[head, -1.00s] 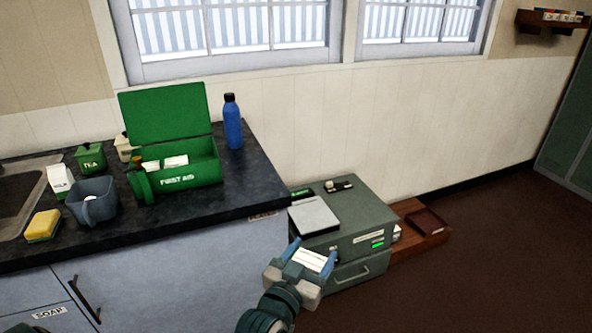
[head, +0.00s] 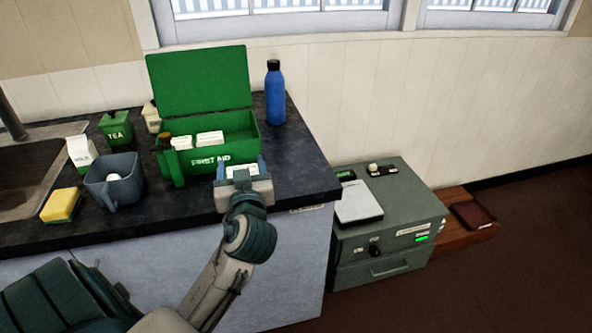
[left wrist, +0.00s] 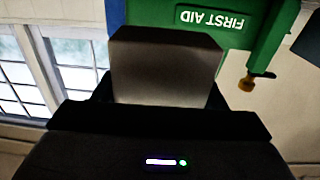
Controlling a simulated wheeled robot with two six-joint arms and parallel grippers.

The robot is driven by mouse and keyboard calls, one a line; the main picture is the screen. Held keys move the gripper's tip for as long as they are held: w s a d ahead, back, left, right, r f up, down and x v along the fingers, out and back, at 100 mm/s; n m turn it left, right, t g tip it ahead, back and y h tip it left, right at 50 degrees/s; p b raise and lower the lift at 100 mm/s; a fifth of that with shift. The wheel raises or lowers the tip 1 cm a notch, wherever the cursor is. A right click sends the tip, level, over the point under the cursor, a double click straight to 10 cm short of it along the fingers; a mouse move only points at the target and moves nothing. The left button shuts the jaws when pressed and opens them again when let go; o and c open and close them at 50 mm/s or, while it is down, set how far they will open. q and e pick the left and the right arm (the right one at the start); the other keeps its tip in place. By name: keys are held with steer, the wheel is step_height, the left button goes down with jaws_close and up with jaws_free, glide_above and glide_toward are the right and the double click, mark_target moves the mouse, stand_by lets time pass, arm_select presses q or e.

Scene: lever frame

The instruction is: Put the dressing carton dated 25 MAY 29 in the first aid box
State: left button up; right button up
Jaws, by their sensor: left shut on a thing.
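The green first aid box (head: 215,160) stands on the dark counter with its lid open. White cartons (head: 209,138) show inside it. It also shows upside down in the left wrist view (left wrist: 232,38). My left gripper (head: 241,170) is in front of the box's right half, shut on a white carton (head: 239,172). The carton shows as a shaded grey block (left wrist: 165,68) in the left wrist view. It is outside the box, near its front wall; I cannot tell whether they touch. No date is readable. My right gripper is not in view.
A blue bottle (head: 275,95) stands right of the box. A grey-green cabinet (head: 395,220) stands lower right.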

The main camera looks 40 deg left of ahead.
arm_select(q)
steer(key=shift+s+a+r+n+g+y, duration=0.15)
steer(key=shift+a+r+n+g+y, duration=0.2)
steer(key=shift+a, duration=0.15)
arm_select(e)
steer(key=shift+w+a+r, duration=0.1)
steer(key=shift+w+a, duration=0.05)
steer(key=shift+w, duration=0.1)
arm_select(q)
steer(key=shift+d, duration=0.1)
steer(key=w+d+p, duration=0.1)
steer(key=w, duration=0.3)
steer(key=w+d+f+p, duration=0.1)
steer(key=w+d, duration=0.1)
steer(key=w, duration=0.3)
steer(key=w+d, duration=0.2)
steer(key=w, duration=0.3)
steer(key=shift+f+p, duration=0.15)
steer(key=shift+p, duration=0.25)
steer(key=shift+w+d, duration=0.3)
steer(key=shift+w, duration=0.3)
step_height(320, 180, down, 3)
steer(key=shift+s+r+p, duration=0.1)
steer(key=shift+p, duration=0.2)
steer(key=shift+f, duration=0.25)
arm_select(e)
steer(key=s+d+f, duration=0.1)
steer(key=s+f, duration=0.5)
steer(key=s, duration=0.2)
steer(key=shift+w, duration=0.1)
